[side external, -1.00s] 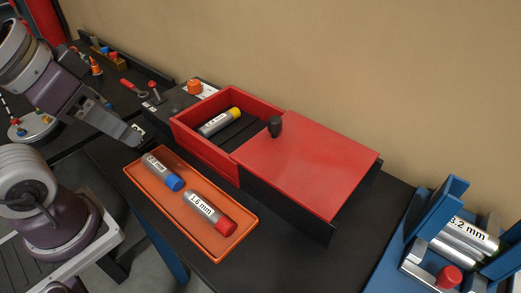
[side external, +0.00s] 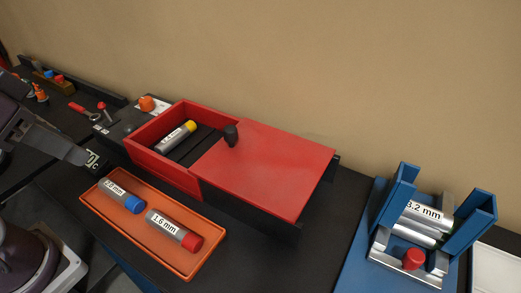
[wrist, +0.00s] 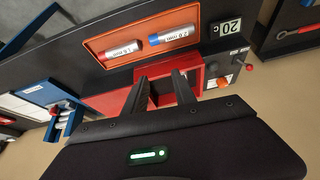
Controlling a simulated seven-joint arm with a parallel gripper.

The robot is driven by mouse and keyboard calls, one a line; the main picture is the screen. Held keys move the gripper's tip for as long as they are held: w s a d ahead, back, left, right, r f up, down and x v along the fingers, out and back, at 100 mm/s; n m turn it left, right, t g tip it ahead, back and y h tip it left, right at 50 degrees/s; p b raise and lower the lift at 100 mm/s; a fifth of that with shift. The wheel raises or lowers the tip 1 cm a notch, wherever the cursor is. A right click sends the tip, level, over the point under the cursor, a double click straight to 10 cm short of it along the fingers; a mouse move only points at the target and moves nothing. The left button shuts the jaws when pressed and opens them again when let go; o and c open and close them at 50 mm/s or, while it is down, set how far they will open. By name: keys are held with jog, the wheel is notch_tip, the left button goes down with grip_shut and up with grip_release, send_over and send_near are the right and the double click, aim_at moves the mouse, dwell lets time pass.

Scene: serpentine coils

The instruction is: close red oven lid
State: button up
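The red oven (side external: 160,162) is a box with its left part open at the top. Its flat red lid (side external: 275,170) covers the right part, with a black knob (side external: 231,135) near the lid's left edge. A silver cylinder with a yellow cap (side external: 177,137) lies in the open part. My gripper (side external: 82,157) is left of the oven, apart from it and partly cut off by the frame. In the wrist view my gripper (wrist: 160,80) is open, with nothing seen between its fingers; they hide part of the red oven (wrist: 192,75).
An orange tray (side external: 150,250) in front of the oven holds a blue-capped cylinder (side external: 122,196) and a red-capped cylinder (side external: 175,233). A blue fixture (side external: 388,200) with silver cylinders stands to the right. A 20° display (wrist: 228,28) and an orange knob (side external: 147,103) are near the oven's left end.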

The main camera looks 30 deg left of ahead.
jog(key=w+d+r+m, duration=0.1)
jog(key=w+m, duration=0.1)
jog(key=w+d+r+m+g, duration=0.1)
jog(key=w+r+m, duration=0.1)
jog(key=w, duration=0.1)
jog(key=w+r+m, duration=0.2)
jog(key=shift+w+d+r+g, duration=0.15)
jog(key=shift+d+r+g, duration=0.05)
jog(key=shift+d+g, duration=0.2)
grip_shut()
jog(key=w+d+m+g+y, duration=0.2)
jog(key=w+d+m, duration=0.8)
jog(key=w+d, duration=0.1)
jog(key=w+d+f+m+y, duration=0.2)
jog(key=d+f+m, duration=0.25)
jog(key=d, duration=0.35)
send_near(235, 150)
jog(key=shift+m, duration=0.25)
jog(key=f, duration=0.1)
jog(key=d+f, duration=0.2)
jog(key=f, duration=0.1)
jog(key=shift+s+d, duration=0.1)
jog(key=shift+s, duration=0.25)
jog(key=a, duration=0.1)
jog(key=w+a, duration=0.1)
jog(key=shift+a+r, duration=0.1)
jog(key=shift+a, duration=0.15)
jog(key=shift+w+a, duration=0.2)
jog(key=shift+a, duration=0.35)
